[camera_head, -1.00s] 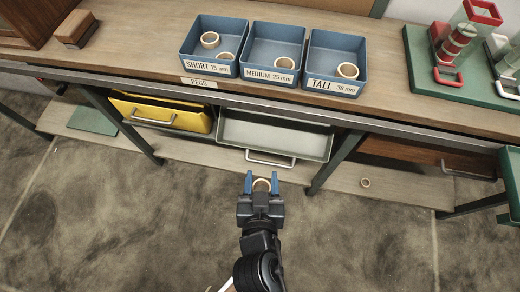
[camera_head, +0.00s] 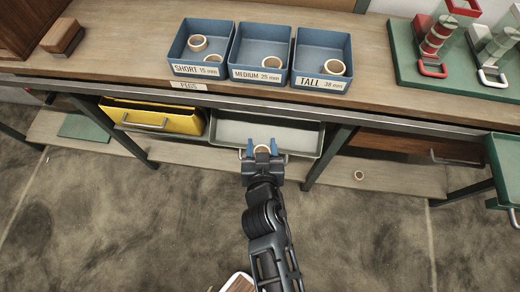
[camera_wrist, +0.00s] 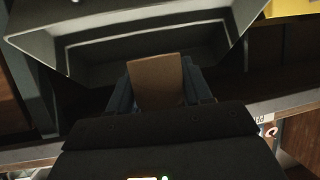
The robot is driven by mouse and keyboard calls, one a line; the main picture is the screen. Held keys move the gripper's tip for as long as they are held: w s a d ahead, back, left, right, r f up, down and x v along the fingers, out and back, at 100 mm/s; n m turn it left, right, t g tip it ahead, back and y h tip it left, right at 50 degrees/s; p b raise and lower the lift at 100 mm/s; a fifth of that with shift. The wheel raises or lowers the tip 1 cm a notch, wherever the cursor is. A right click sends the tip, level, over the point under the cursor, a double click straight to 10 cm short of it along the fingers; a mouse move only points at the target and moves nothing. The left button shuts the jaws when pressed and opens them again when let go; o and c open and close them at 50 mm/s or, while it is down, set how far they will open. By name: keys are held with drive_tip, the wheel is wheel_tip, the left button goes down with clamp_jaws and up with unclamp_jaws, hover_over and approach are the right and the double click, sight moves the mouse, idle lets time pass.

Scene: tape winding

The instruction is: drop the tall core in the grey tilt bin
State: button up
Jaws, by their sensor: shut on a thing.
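My gripper (camera_head: 262,151) has blue fingers and is shut on a tan cardboard core (camera_head: 262,148). The core also shows in the wrist view (camera_wrist: 156,80), between the fingers. In the head view the gripper and core overlap the front edge of the grey tilt bin (camera_head: 270,132), which hangs open under the bench. In the wrist view the open grey bin (camera_wrist: 150,45) lies just beyond the core, with its inside visible and empty where seen. I cannot tell whether the core is over the rim or just in front of it.
A yellow bin (camera_head: 152,117) hangs left of the grey bin. On the bench stand blue trays labelled SHORT (camera_head: 198,71), MEDIUM (camera_head: 257,75) and TALL (camera_head: 319,84), holding tan rings. A loose ring (camera_head: 359,175) lies on the lower shelf at right. A bench leg (camera_head: 328,158) stands right of the bin.

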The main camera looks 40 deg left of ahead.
drive_tip(key=w+a+f+b, duration=0.1)
drive_tip(key=w+a+b, duration=0.1)
drive_tip(key=w+a, duration=0.2)
drive_tip(key=shift+w+f, duration=0.25)
drive_tip(key=shift+w, duration=1.05)
drive_tip(key=o, duration=1.1)
drive_tip(key=shift+p+v, duration=0.4)
drive_tip(key=shift+v, duration=3.5)
